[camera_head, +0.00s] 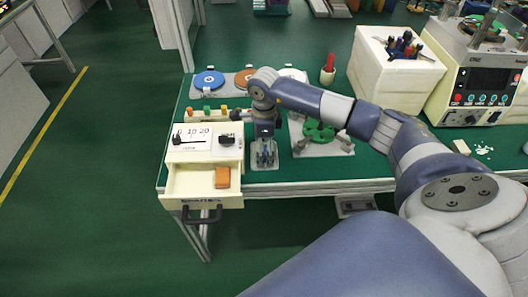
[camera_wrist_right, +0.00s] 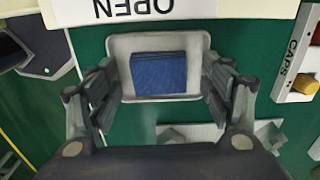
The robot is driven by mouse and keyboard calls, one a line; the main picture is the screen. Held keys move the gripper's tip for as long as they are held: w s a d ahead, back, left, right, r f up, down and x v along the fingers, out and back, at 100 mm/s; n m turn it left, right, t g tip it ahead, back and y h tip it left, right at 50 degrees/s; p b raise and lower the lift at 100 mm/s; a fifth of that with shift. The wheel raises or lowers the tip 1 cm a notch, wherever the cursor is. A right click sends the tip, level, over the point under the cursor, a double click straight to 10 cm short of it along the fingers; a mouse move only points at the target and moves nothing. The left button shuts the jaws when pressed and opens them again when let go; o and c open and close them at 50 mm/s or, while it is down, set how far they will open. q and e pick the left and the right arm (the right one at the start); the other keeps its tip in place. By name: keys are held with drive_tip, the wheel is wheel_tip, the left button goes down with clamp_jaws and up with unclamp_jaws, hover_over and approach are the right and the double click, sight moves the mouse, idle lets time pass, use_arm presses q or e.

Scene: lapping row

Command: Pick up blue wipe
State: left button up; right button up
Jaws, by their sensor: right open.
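The blue wipe (camera_wrist_right: 158,74) lies flat on a small pale tray (camera_wrist_right: 119,42) in the right wrist view. My right gripper (camera_wrist_right: 160,88) points down at it with its fingers spread, one on each side of the wipe, and holds nothing. In the head view the right gripper (camera_head: 265,158) is over the same tray (camera_head: 264,166) on the green-topped bench, and it largely hides the wipe. I cannot tell how high the fingertips are above the tray. My left gripper is not in view.
An open drawer (camera_head: 188,182) with an orange block (camera_head: 222,177) in it stands left of the tray. A green fixture (camera_head: 318,132) is to the right. Behind are colored discs (camera_head: 208,81), a red holder (camera_head: 327,75), a white box (camera_head: 386,84) and an instrument (camera_head: 480,91).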

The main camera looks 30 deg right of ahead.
drive_tip(key=c, duration=0.9)
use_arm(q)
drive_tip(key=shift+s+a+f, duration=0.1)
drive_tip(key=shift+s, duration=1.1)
